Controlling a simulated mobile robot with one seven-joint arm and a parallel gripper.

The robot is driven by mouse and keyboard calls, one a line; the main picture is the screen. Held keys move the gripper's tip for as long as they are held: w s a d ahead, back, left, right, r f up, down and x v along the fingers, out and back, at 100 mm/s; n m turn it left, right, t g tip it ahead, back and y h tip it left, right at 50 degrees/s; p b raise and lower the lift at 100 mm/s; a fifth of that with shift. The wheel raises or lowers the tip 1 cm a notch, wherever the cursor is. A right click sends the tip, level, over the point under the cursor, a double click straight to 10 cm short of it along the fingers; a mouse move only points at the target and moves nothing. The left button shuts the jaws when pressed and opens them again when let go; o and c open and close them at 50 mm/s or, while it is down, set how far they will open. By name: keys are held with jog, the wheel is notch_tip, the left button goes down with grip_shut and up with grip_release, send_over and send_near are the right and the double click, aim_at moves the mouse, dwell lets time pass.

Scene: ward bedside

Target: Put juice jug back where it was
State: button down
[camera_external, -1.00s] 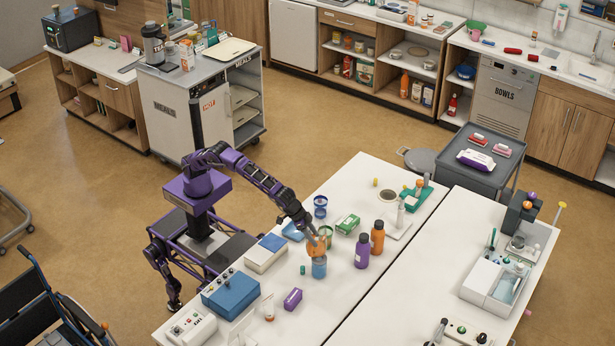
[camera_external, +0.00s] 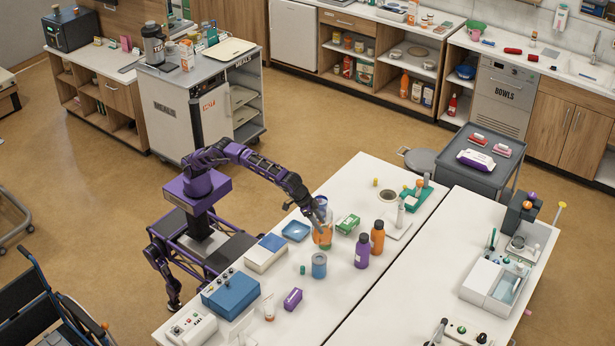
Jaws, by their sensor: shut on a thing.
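The juice jug, which I take to be the orange container (camera_external: 322,238), is at my gripper (camera_external: 322,222) over the near white table (camera_external: 352,290). My gripper reaches down from the upper left and is shut on it near its top. The jug looks upright; I cannot tell whether its base touches the table. A blue-grey cup (camera_external: 319,266) stands just in front of it. A dark blue container (camera_external: 320,203) behind it is partly hidden by my gripper.
A green box (camera_external: 348,223), a purple bottle (camera_external: 362,251) and an orange bottle (camera_external: 377,237) stand close on the right. A blue tray (camera_external: 296,231) lies to the left. A purple box (camera_external: 293,299) lies nearer the front. The table between these bottles and that box is clear.

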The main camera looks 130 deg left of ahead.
jog(key=s+a+m+h, duration=0.1)
jog(key=s+a, duration=0.3)
jog(key=a, duration=1.2)
jog(key=s+a+m, duration=0.1)
jog(key=s+a, duration=0.4)
jog(key=a, duration=1)
jog(key=s+a+m+h, duration=0.1)
jog(key=s+a, duration=0.3)
jog(key=a, duration=1.2)
notch_tip(320, 180, down, 16)
jog(key=shift+d+b, duration=0.35)
jog(key=shift+b, duration=0.05)
jog(key=shift+w+f, duration=0.1)
jog(key=shift+f, duration=0.15)
jog(key=shift+c, duration=0.7)
grip_release()
